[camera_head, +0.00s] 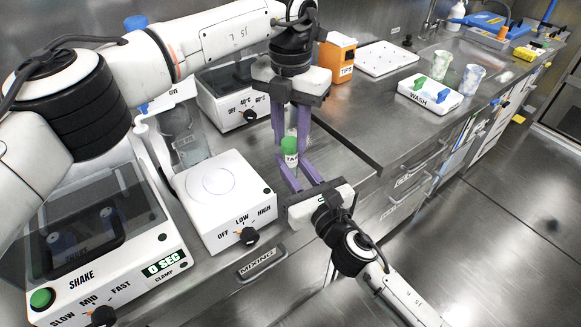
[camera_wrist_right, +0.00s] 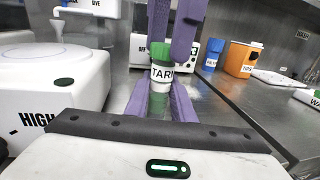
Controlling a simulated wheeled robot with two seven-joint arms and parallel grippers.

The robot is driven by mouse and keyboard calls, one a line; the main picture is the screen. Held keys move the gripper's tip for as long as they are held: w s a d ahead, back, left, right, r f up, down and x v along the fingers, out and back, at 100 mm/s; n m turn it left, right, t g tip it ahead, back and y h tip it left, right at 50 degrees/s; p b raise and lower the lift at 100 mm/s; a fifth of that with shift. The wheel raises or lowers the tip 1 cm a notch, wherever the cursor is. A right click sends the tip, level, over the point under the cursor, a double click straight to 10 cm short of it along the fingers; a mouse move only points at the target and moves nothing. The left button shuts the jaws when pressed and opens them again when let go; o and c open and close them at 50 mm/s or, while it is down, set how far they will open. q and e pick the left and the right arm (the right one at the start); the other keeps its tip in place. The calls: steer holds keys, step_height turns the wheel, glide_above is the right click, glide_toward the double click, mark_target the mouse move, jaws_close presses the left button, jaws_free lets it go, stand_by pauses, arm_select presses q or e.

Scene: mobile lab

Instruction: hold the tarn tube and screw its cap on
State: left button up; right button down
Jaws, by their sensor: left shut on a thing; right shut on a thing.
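My right gripper (camera_head: 291,167) comes from the front and is shut on the tube's body. The green cap (camera_wrist_right: 159,51) is at the tube's top, with no clear gap between them; I cannot tell how tightly it sits. My left gripper (camera_head: 290,138) points down from above and is shut on the cap, its fingers partly covering it.
The mixer (camera_head: 218,190) with its dial stands just left of the tube, and the shaker (camera_head: 95,245) farther left. A heater (camera_head: 225,100) is behind. An orange tips box (camera_head: 337,60), white rack (camera_head: 387,58) and wash tray (camera_head: 429,93) stand right. The counter edge is close in front.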

arm_select(q)
steer(key=m, duration=0.4)
steer(key=shift+m, duration=0.3)
steer(key=m, duration=0.8)
steer(key=shift+m, duration=0.4)
steer(key=m, duration=0.5)
steer(key=o, duration=1.2)
step_height(320, 180, up, 12)
